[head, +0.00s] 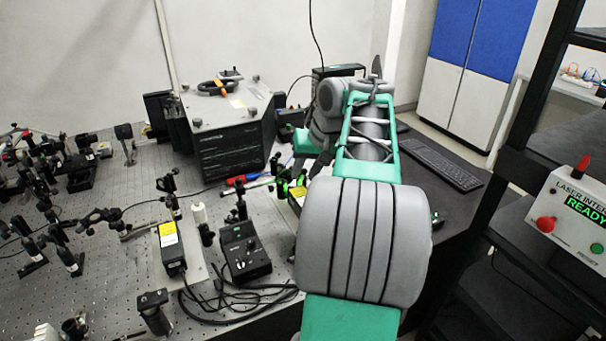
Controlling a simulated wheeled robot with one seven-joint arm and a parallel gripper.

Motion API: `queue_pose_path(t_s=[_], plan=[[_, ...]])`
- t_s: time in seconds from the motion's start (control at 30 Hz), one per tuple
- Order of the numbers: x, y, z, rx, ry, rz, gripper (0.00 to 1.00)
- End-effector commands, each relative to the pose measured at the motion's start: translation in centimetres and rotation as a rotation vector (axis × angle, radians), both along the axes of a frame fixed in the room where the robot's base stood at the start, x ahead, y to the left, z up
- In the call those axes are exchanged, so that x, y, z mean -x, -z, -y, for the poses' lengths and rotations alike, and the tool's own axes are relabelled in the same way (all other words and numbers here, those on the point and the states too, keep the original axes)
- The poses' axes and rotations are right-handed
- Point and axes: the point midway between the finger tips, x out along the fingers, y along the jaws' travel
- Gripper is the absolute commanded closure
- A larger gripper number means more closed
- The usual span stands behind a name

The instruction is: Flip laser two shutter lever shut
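A black laser box with a yellow label (169,243) sits on a pale base plate on the optical bench, left of my arm. A second small box with a yellow label (296,200) stands close to my arm, partly hidden by it, with bright green spots around it. I cannot tell which of them is laser two, and I cannot make out a shutter lever or its position. My arm reaches forward over the bench and bends down at its far end, near the second box. My fingertips cannot be made out behind the arm, nor whether they touch anything.
A black control box (244,254) with loose cables stands between the laser box and my arm. A large grey instrument (228,130) stands behind. Optics posts crowd the left. A keyboard (445,164) lies at right. An interlock panel reading READY (575,215) is on a black rack.

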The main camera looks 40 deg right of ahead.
Motion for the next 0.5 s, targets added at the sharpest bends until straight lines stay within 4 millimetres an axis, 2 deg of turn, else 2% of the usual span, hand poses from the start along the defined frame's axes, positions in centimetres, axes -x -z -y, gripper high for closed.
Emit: queue_pose_path(t_s=[0.2,0.5], plan=[[-0.12,0.04,-0.12,0.000,-0.002,0.000,0.69],[-0.13,0.04,-0.16,0.000,-0.003,0.000,0.93]])
